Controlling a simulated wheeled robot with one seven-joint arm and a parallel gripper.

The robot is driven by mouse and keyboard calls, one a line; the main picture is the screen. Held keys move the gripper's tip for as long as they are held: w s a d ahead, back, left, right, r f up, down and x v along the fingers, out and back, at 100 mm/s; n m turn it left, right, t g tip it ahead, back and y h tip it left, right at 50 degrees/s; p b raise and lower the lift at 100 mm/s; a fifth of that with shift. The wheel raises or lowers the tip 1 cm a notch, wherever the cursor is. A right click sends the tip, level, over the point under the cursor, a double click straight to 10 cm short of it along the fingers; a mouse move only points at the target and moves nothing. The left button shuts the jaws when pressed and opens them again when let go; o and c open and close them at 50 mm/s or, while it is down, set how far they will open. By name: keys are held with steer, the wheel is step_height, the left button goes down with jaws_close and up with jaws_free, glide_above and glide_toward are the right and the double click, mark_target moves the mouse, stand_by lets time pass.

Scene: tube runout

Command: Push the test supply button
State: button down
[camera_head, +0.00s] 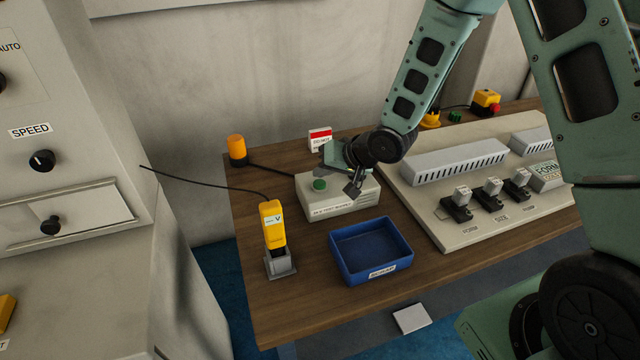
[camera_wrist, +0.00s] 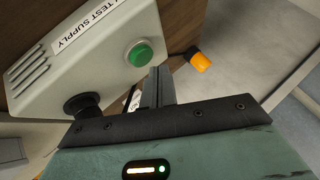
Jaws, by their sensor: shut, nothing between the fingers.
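The test supply box (camera_head: 345,203) is a pale grey box on the wooden table, with a green round button (camera_head: 320,184) on its top. In the wrist view the box (camera_wrist: 100,45) fills the upper left, with its TEST SUPPLY label and the green button (camera_wrist: 139,54) in clear sight. In the wrist view my fingers (camera_wrist: 158,80) show just below and right of the button. I see no clear contact with it.
A blue tray (camera_head: 345,275) and a yellow meter (camera_head: 272,225) in a grey stand are in front. An orange beacon (camera_head: 237,148) and a red-and-white sign (camera_head: 320,138) stand behind. A grey panel (camera_head: 425,215) with several switches lies to the right.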

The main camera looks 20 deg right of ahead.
mark_target(323, 185)
steer(key=shift+f, duration=0.4)
steer(key=shift+f+b, duration=0.45)
steer(key=shift+b, duration=0.05)
stand_by(0.5)
steer(key=shift+r, duration=0.1)
steer(key=shift+r+p, duration=0.8)
steer(key=shift+p, duration=0.15)
step_height(323, 185, up, 6)
steer(key=p, duration=0.5)
steer(key=shift+p, duration=0.3)
